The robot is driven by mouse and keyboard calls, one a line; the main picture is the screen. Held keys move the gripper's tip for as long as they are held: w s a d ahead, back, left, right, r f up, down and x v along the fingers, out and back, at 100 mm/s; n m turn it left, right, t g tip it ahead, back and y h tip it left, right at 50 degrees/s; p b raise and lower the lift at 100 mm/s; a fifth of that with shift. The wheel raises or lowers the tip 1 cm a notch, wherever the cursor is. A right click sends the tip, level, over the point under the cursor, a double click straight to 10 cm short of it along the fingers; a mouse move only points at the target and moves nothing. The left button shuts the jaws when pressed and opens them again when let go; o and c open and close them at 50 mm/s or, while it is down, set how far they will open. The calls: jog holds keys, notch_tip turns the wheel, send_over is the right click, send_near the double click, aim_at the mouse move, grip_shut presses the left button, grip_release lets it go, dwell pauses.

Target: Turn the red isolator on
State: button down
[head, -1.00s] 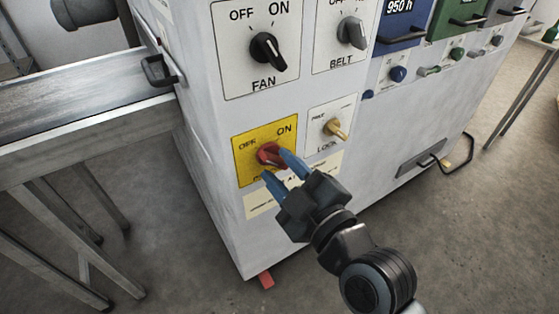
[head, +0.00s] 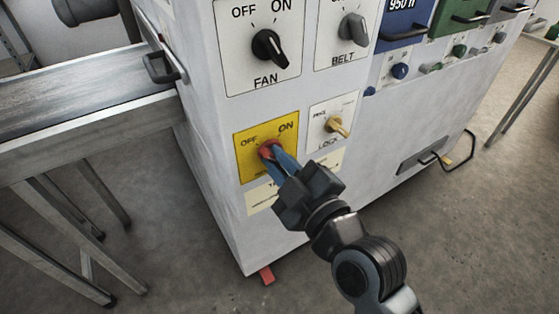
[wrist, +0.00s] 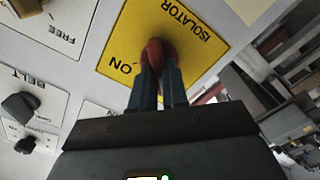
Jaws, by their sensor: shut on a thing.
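The red isolator knob (head: 266,149) sits on a yellow plate (head: 246,165) marked OFF and ON, low on the front of the white cabinet. In the wrist view the red knob (wrist: 155,50) shows between and beyond the blue fingertips, on the plate lettered ISOLATOR and ON. My gripper (head: 276,160) is shut on the knob, one finger on each side; it also shows in the wrist view (wrist: 158,76). The fingers hide much of the knob, so I cannot tell which way its handle points.
Above are the black FAN knob (head: 267,46) and the grey BELT knob (head: 353,28). The brass LOCK knob (head: 338,127) is close on the right. A conveyor (head: 80,105) stands at left; the floor in front is clear.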

jog(key=shift+m, duration=0.4)
jog(key=m+p, duration=0.1)
jog(key=m, duration=0.5)
jog(key=m+p, duration=0.1)
jog(key=m, duration=0.5)
jog(key=m+p, duration=0.1)
jog(key=m, duration=0.6)
jog(key=shift+w+d+f, duration=0.1)
jog(key=shift+w+d, duration=0.15)
jog(key=shift+d, duration=0.15)
jog(key=shift+d, duration=0.1)
dwell(0.8)
jog(key=c, duration=1.1)
grip_release()
jog(key=shift+c, duration=0.2)
